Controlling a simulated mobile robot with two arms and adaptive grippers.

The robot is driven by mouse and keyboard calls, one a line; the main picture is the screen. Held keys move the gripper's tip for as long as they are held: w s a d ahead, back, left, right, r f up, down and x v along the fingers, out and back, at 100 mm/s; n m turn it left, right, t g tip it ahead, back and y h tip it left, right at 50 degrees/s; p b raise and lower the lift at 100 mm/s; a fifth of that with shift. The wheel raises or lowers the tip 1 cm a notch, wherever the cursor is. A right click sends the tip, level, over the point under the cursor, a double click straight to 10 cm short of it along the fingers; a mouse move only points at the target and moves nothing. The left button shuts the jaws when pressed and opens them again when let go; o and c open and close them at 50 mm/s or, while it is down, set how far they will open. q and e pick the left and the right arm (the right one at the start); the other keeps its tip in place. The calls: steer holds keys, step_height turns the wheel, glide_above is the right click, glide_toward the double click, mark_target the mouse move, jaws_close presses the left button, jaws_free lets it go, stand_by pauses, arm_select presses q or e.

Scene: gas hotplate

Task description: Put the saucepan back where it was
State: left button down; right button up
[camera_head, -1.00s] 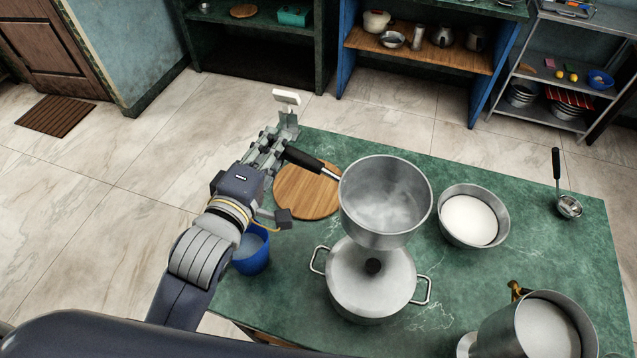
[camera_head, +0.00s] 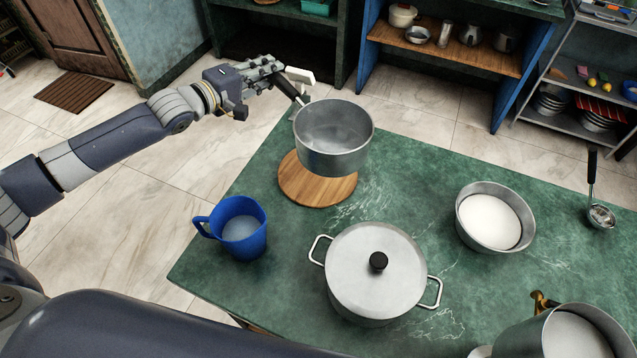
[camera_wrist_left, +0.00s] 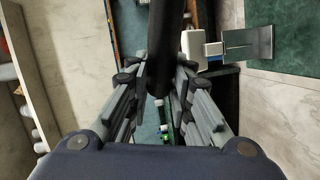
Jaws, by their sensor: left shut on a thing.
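The saucepan (camera_head: 335,150) is an empty-looking grey metal pan with a black handle (camera_head: 287,87). In the head view it appears over the far part of the round wooden board (camera_head: 318,190), apparently held above it. My left gripper (camera_head: 285,82) is shut on the saucepan's handle at the table's far left corner. The left wrist view shows the black handle (camera_wrist_left: 167,45) running between the fingers (camera_wrist_left: 163,95). The pan's bowl is outside that view. My right gripper is not in view.
A lidded pot (camera_head: 372,280), a blue jug (camera_head: 240,235) and a bowl of white contents (camera_head: 490,222) stand on the green table (camera_head: 400,185). A ladle (camera_head: 600,212) lies at the right. A large pot (camera_head: 560,335) is at the lower right. A white object (camera_head: 300,75) is beside the gripper.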

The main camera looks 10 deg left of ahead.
arm_select(q)
steer(key=w+a+f+b, duration=0.1)
steer(key=a+f+b, duration=0.2)
steer(key=f, duration=0.9)
steer(key=shift+a+f+n+y, duration=0.2)
steer(key=shift+f+n+y, duration=0.1)
steer(key=shift+f+y, duration=0.1)
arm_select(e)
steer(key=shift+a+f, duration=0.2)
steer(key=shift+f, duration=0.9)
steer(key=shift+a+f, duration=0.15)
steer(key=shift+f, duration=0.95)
arm_select(q)
steer(key=c, duration=1.4)
jaws_free()
steer(key=shift+c, duration=0.2)
steer(key=v, duration=1.2)
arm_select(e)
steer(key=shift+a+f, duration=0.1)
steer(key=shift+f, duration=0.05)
